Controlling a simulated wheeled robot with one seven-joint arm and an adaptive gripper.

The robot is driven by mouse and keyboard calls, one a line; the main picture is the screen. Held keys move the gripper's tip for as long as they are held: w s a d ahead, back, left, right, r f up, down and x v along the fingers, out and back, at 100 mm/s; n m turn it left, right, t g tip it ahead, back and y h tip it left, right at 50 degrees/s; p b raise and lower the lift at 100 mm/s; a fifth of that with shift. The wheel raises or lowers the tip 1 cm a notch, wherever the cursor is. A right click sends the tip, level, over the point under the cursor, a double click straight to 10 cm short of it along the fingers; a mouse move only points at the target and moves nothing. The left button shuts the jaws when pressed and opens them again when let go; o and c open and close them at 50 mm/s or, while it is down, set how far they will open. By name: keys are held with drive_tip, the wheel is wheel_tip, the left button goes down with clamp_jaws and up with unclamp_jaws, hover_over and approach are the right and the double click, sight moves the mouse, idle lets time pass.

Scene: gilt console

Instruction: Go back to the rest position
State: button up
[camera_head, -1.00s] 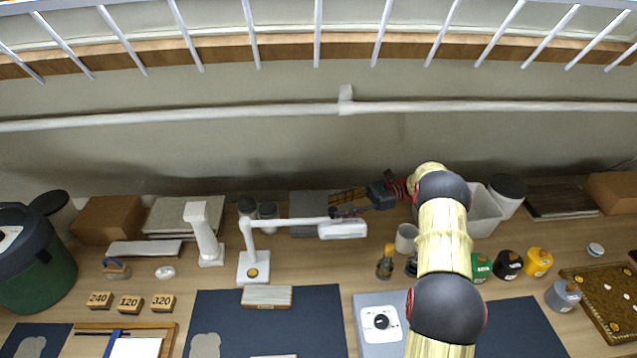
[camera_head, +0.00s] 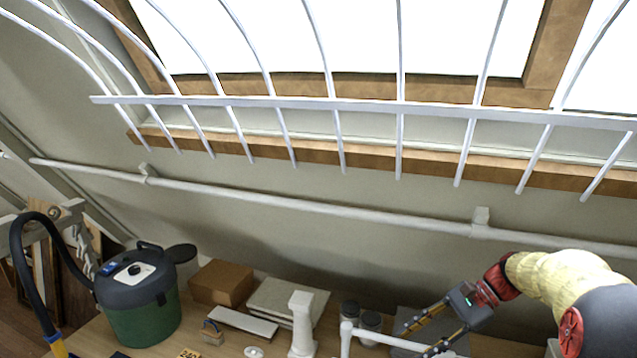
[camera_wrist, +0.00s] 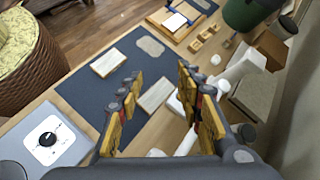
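My gripper (camera_head: 415,343) is at the lower right of the head view, in front of the wall and over the back of the bench, its fingers pointing down and left. In the wrist view my gripper (camera_wrist: 160,75) has its two yellow-padded fingers spread wide apart, with nothing held between them. Below them lie a dark blue mat (camera_wrist: 95,103) and pale blocks, one (camera_wrist: 108,62) left of the fingers and another (camera_wrist: 155,95) seen between them.
A white lamp (camera_head: 346,335) stands close left of my gripper. A white column (camera_head: 301,325), brown box (camera_head: 221,283) and green vacuum (camera_head: 143,322) stand farther left. A pipe (camera_head: 300,206) and white bars (camera_head: 365,105) run along the wall. A wicker chair (camera_wrist: 38,65) shows in the wrist view.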

drive_tip(key=s+a+n+t+h+b, duration=0.1)
drive_tip(key=s+n+t+h, duration=0.2)
drive_tip(key=s, duration=0.9)
drive_tip(key=s+a+n+t+h+b, duration=0.2)
drive_tip(key=s+n+h, duration=0.5)
drive_tip(key=s, duration=0.6)
drive_tip(key=shift+r+n+t+b, duration=0.3)
drive_tip(key=shift+r+n+t, duration=0.15)
drive_tip(key=shift+n+t, duration=0.65)
drive_tip(key=shift+a, duration=0.1)
